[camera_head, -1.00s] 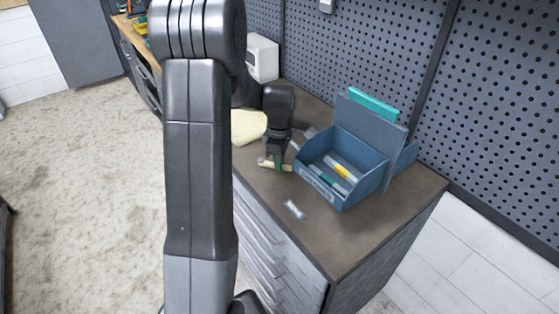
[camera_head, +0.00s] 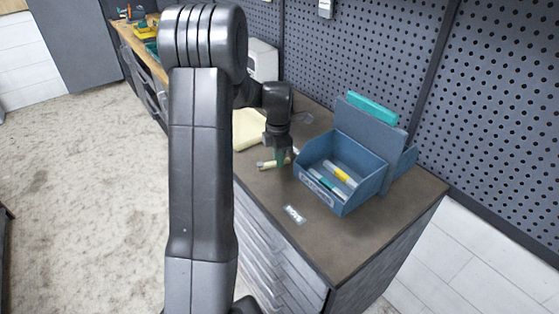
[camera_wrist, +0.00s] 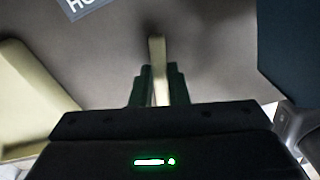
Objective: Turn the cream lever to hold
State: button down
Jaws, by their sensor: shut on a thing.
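The cream lever (camera_head: 265,165) is a short pale bar low over the brown bench top, left of the blue bin. My gripper (camera_head: 278,160) comes down on it from above, its green fingers shut on it. In the wrist view the lever (camera_wrist: 157,52) stands between the two fingers (camera_wrist: 158,85) and reaches out beyond them. A grey label with white letters (camera_head: 294,214) lies nearer the bench's front edge. Its letters "HO" show at the top left of the wrist view (camera_wrist: 84,5), the rest cut off. The lever's pivot is hidden.
The blue bin (camera_head: 318,195) with several pens or markers stands close right of my gripper. A pale yellow block (camera_head: 246,130) lies behind and to the left. A perforated panel (camera_head: 500,110) rises behind.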

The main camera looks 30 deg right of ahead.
jog(key=shift+w+n, duration=0.45)
jog(key=shift+n, duration=0.35)
jog(key=shift+w+n, duration=0.45)
jog(key=shift+n, duration=0.35)
jog(key=c, duration=1.4)
grip_release()
jog(key=shift+r, duration=0.1)
notch_tip(320, 180, up, 14)
jog(key=b, duration=0.1)
jog(key=shift+f, duration=0.25)
notch_tip(320, 180, down, 14)
jog(key=shift+r+p, duration=0.2)
jog(key=shift+p, duration=0.25)
jog(key=shift+f, duration=0.1)
